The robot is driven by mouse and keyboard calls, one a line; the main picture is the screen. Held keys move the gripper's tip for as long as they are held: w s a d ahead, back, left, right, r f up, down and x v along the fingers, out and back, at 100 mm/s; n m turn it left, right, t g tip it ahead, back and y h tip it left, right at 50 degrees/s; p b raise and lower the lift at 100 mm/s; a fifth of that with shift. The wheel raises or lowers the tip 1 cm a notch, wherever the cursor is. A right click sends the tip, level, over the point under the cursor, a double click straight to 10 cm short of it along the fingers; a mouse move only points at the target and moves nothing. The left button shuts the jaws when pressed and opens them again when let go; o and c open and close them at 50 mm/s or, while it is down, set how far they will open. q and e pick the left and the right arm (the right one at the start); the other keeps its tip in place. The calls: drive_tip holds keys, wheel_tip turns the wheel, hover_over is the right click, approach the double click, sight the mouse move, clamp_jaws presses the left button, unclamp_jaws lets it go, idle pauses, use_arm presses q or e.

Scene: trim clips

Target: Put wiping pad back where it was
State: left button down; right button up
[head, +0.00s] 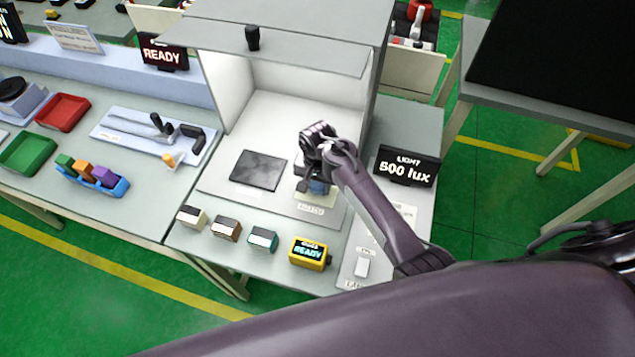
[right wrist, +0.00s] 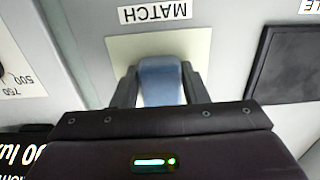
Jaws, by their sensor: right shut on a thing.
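My right gripper (head: 316,180) reaches into the front of the light booth. It is shut on a blue block (right wrist: 162,80), which seems to be the wiping pad. In the right wrist view the two fingers (right wrist: 160,88) clasp its sides. My left gripper is not in view.
A dark square panel (head: 258,170) lies left of the gripper. Sample blocks (head: 227,229) and a yellow READY display (head: 309,253) line the front. A 500 lux display (head: 407,166) stands right of the booth (head: 230,90). The left bench holds trays (head: 63,112) and tools.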

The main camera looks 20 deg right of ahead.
sight(317, 185)
drive_tip(key=o, duration=0.5)
drive_tip(key=shift+f, duration=0.15)
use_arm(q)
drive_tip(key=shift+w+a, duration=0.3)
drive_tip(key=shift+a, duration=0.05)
use_arm(e)
drive_tip(key=o, duration=0.4)
drive_tip(key=shift+o, duration=0.2)
drive_tip(key=shift+r, duration=0.6)
use_arm(q)
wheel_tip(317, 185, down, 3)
drive_tip(key=b, duration=0.2)
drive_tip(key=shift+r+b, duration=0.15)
drive_tip(key=shift+b, duration=0.15)
use_arm(e)
wheel_tip(317, 185, up, 11)
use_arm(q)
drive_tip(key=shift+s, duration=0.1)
